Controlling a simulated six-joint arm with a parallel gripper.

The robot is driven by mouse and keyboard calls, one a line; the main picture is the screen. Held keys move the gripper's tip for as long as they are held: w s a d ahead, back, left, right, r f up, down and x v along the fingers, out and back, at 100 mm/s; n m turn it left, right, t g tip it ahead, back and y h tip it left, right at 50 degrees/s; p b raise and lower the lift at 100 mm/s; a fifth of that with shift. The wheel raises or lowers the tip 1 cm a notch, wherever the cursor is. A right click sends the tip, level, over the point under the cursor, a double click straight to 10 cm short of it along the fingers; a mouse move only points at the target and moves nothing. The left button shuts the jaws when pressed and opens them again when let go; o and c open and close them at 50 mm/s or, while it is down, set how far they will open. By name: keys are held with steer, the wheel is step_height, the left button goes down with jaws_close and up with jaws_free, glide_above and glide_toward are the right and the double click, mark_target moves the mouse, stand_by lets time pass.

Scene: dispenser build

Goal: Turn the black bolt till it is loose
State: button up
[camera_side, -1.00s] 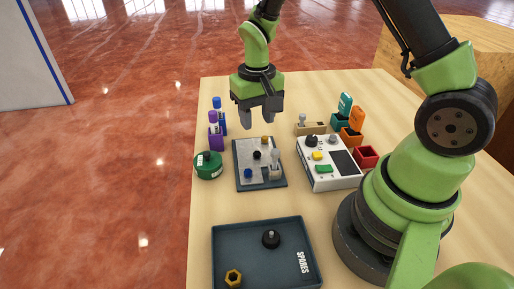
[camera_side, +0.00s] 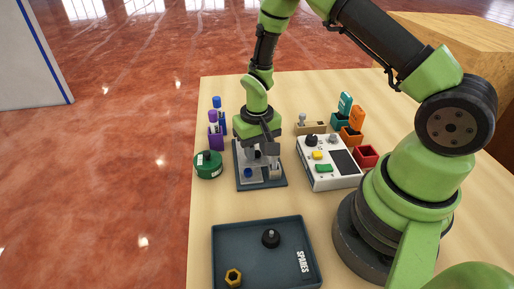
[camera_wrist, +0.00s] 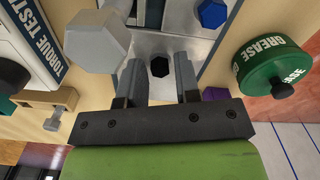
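The black bolt (camera_wrist: 159,66) shows its hexagonal head in the wrist view, set in a grey plate (camera_wrist: 178,44). My gripper (camera_wrist: 158,78) is open, with one finger on each side of the bolt head and a visible gap on both sides. In the side view my gripper (camera_side: 259,154) is low over the dark-edged plate (camera_side: 262,184) and largely hides the black bolt. A blue bolt (camera_wrist: 212,13) sits on the same plate. A large grey hexagonal head (camera_wrist: 97,40) stands close to the left finger. The plate's gold bolt is hidden behind my gripper.
A green grease tin (camera_side: 208,165) stands left of the plate, and the white torque tester (camera_side: 328,175) stands right. Purple and blue holders (camera_side: 216,138) are behind left. A spares tray (camera_side: 230,250) holds a black knob and a brass nut in front. Bare table lies between plate and tray.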

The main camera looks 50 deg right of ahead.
jaws_close()
steer(key=n, duration=0.5)
steer(key=shift+n, duration=0.4)
steer(key=n, duration=0.6)
stand_by(0.4)
steer(key=shift+o, duration=1.7)
jaws_free()
steer(key=shift+r, duration=0.15)
